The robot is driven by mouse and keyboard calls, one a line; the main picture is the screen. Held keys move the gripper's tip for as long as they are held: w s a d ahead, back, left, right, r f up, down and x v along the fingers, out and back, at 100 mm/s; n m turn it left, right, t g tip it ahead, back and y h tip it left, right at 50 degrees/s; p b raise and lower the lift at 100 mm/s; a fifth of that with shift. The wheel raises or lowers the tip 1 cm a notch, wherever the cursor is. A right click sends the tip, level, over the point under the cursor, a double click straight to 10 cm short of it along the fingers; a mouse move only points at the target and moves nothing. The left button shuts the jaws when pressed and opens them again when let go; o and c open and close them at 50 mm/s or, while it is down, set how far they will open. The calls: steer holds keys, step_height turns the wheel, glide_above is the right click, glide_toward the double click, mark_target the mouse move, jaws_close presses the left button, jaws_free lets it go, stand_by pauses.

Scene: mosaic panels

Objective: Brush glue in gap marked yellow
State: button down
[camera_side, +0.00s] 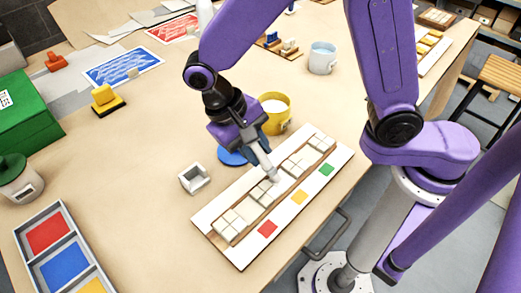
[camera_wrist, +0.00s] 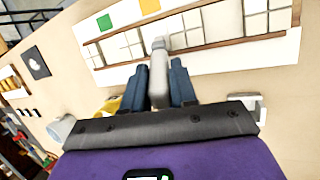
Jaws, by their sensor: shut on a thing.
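The mosaic panel (camera_side: 242,256) is a long white board with a recessed strip of white tile groups and brown gaps. A red square (camera_side: 267,228), a yellow square (camera_side: 299,197) and a green square (camera_side: 326,170) mark its near edge. My gripper (camera_side: 257,143) is shut on a grey brush (camera_side: 265,161), pointing down. The brush (camera_wrist: 158,72) also shows between the two fingers in the wrist view. Its tip is at the strip, at the gap across from the yellow square (camera_wrist: 149,6). I cannot tell whether it touches, and the tip hides part of the gap.
A yellow pot (camera_side: 276,114) with pale contents stands behind the panel, beside a blue disc (camera_side: 231,156). A small white open box (camera_side: 194,178) sits left of the panel. A compartment tray (camera_side: 62,245) is at lower left.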

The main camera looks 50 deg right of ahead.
steer(key=s, duration=0.5)
steer(key=shift+s, duration=0.35)
step_height(320, 180, up, 8)
steer(key=shift+r, duration=0.2)
